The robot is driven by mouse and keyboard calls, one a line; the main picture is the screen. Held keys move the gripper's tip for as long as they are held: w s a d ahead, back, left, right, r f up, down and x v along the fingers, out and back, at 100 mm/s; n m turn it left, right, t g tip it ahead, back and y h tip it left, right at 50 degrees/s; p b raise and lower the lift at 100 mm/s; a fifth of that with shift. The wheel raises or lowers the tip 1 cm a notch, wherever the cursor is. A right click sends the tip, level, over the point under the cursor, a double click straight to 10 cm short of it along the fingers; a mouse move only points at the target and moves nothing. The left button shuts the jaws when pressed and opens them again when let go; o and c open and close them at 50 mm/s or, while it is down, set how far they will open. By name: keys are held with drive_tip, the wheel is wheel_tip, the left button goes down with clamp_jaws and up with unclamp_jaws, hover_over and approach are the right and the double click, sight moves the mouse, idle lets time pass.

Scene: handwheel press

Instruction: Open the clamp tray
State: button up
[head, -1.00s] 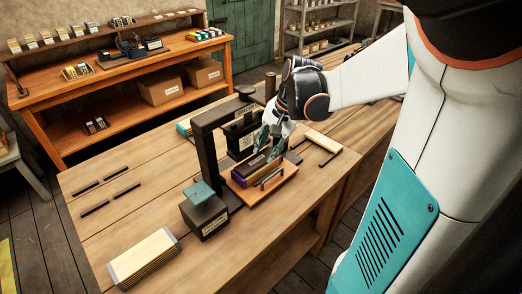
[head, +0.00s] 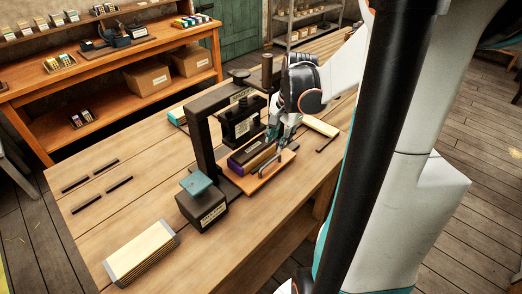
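The clamp tray (head: 252,188) is an orange-brown board at the foot of the dark press frame (head: 204,140), with a grey bar handle (head: 267,167) on its front side. A dark block with a purple side (head: 237,166) lies on it, behind the handle. My gripper (head: 278,145) points down over the right part of the tray, close to the handle's right end. Its teal-padded fingers look apart, with nothing seen between them. Whether a fingertip touches the handle is too small to tell.
A dark box with a teal top (head: 202,205) stands left of the tray. A ribbed pale block (head: 141,252) lies at the bench's front left, and several dark strips (head: 90,175) lie behind it. A pale bar (head: 320,126) lies right of my gripper. The bench's front edge is clear.

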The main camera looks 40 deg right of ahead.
sight(272, 160)
drive_tip(key=f+b, duration=0.1)
drive_tip(key=f, duration=0.2)
drive_tip(key=w+f+b, duration=0.1)
drive_tip(key=f, duration=0.2)
drive_tip(key=f+b, duration=0.1)
drive_tip(key=f, duration=0.2)
drive_tip(key=shift+w, duration=0.35)
clamp_jaws()
